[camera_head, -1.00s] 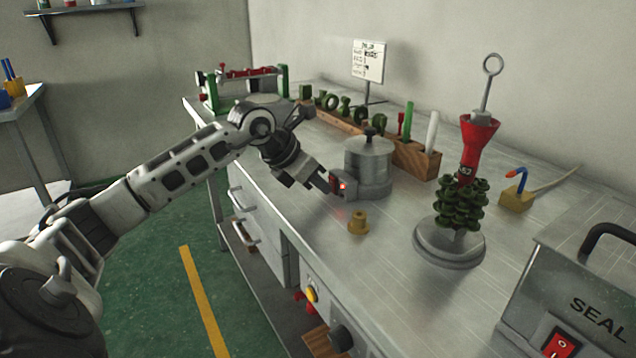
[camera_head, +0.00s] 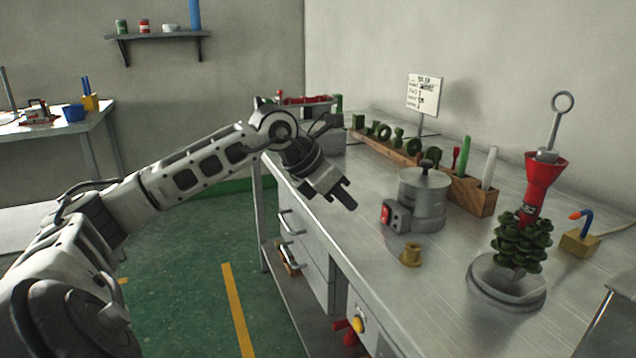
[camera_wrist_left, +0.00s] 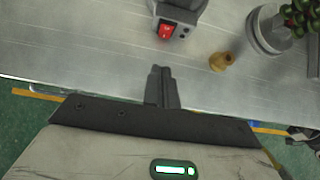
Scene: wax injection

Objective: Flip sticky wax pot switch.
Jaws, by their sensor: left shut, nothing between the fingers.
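The sticky wax pot (camera_head: 422,198) is a grey metal cylinder with a knobbed lid, standing on the steel bench. Its red rocker switch (camera_head: 386,213) sits on a small box at the pot's left side and is unlit in the head view. In the left wrist view the switch (camera_wrist_left: 166,31) is at the top centre, ahead of the fingertips. My left gripper (camera_head: 350,205) is shut and empty, held a little left of the switch with a gap between them. Its closed fingers (camera_wrist_left: 161,70) also show in the left wrist view. My right gripper is not in view.
A small brass cup (camera_head: 411,255) stands just in front of the pot. A wax tree on a round base (camera_head: 508,285) stands to the right. The bench's front left is clear.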

